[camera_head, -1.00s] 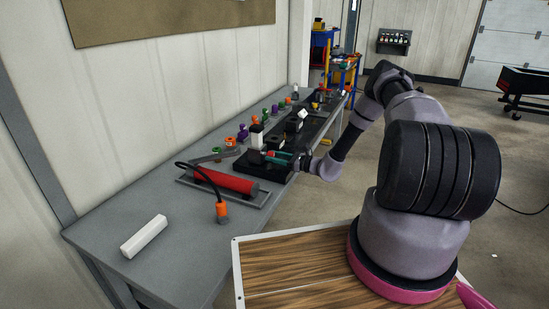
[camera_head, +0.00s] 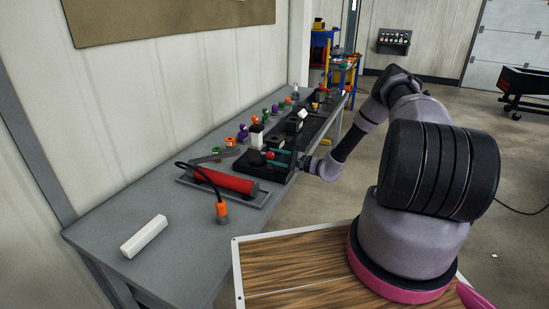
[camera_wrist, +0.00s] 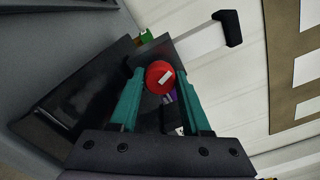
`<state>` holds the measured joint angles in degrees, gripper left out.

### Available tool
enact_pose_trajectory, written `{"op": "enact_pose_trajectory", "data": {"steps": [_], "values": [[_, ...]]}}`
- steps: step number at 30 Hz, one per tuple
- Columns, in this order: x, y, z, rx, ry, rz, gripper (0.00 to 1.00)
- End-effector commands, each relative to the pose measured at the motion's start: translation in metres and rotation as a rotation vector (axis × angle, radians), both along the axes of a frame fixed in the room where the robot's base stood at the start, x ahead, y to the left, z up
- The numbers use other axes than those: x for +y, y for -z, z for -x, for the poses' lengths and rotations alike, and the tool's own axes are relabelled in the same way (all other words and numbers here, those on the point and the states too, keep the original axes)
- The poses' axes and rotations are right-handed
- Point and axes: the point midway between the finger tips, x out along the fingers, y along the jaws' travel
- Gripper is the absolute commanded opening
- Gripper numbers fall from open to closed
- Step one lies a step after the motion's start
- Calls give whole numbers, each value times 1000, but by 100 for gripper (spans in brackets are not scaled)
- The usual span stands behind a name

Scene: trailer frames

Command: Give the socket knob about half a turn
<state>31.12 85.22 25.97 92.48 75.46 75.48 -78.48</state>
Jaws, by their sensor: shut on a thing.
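The socket knob is a round red cap with a white bar mark on its face (camera_wrist: 160,77), in the wrist view. It sits on a dark block (camera_wrist: 85,90), and the white mark lies tilted. My gripper (camera_wrist: 160,85) has its two teal fingers on either side of the knob and is shut on it. In the head view my gripper (camera_head: 279,157) reaches in from the right at the black fixture (camera_head: 255,167) on the bench. The red knob (camera_head: 270,155) shows small between the fingers there.
A grey bench (camera_head: 180,225) runs along the wall. A red cylinder with a black cable (camera_head: 225,181), an orange plug (camera_head: 222,210) and a white block (camera_head: 144,236) lie nearer. Several coloured parts line the back. A pale bar with a black end (camera_wrist: 228,28) stands near the knob.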

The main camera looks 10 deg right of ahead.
Motion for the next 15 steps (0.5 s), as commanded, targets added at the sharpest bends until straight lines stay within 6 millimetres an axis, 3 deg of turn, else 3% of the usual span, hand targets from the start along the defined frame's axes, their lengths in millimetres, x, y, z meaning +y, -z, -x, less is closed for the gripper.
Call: {"op": "enact_pose_trajectory", "data": {"steps": [15], "values": [[-1,1,1,-393,2,287,0]]}}
